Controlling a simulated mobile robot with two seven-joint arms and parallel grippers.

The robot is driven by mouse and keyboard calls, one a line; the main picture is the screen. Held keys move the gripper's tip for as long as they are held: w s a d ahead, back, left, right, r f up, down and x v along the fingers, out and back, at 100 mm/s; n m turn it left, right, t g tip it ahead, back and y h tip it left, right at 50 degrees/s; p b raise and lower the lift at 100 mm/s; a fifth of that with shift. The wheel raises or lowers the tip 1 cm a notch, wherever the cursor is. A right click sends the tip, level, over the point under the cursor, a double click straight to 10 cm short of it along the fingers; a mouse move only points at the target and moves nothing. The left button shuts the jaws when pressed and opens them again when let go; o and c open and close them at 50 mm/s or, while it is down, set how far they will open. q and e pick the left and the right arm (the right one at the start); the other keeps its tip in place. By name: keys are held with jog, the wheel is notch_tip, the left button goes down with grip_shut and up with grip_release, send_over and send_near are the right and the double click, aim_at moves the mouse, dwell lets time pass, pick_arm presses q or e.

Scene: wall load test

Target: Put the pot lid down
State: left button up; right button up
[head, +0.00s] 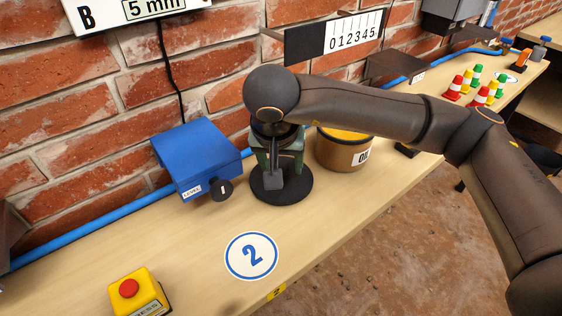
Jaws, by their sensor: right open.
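The pot (343,154), a round brown tub with a partly hidden label, stands on the bench with its yellow contents showing at the top. A dark round disc (296,191), which looks like the pot lid, lies flat on the bench just left of the pot. My right gripper (279,170) points down over the disc, its jaws open. It hides the middle of the disc, and I cannot tell whether the fingers touch it. My right arm passes in front of the pot's upper rim. My left gripper is not in view.
A blue box (197,158) with a black knob stands left of the disc. A yellow box with a red button (129,289) is at the front left. Several coloured cones (467,82) stand at the far right.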

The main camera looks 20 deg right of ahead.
jog(key=p+v, duration=0.1)
jog(key=v, duration=1.1)
jog(key=shift+r, duration=0.2)
